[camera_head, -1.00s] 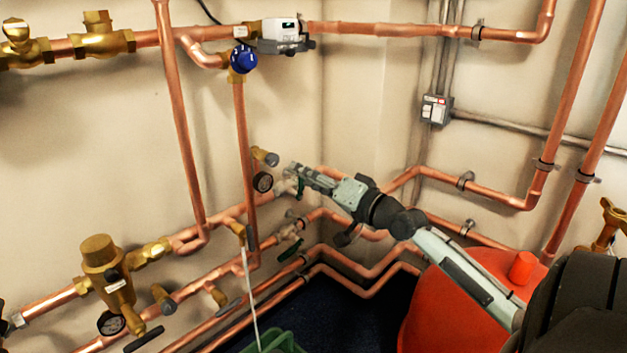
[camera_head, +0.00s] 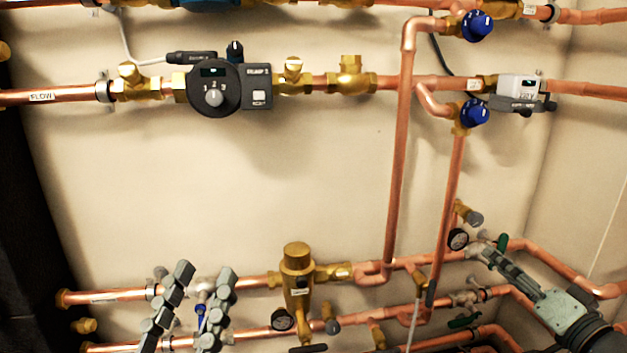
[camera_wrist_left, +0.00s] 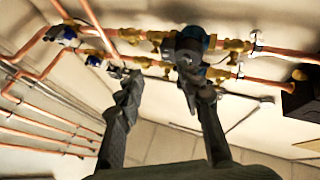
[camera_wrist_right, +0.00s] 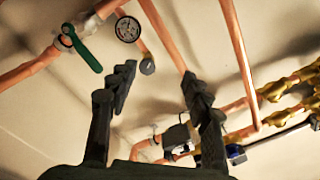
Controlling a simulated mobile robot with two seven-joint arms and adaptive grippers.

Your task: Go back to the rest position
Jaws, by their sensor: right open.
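My right gripper (camera_head: 486,251) is at the lower right in the head view, in front of the lower pipes near a green-handled valve (camera_head: 502,243). Its fingers stand apart with nothing between them in the right wrist view (camera_wrist_right: 160,72). There the green lever (camera_wrist_right: 86,50) and a round gauge (camera_wrist_right: 127,29) lie beyond the left finger. My left gripper (camera_head: 203,273) points upward at the lower left in the head view, in front of the lower copper pipe. Its fingers are spread and empty in the left wrist view (camera_wrist_left: 160,80).
A pump (camera_head: 213,87) sits on the upper pipe. Blue knobs (camera_head: 473,112) and a grey-white actuator (camera_head: 521,88) are at the upper right. A brass valve body (camera_head: 297,270) stands between the grippers.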

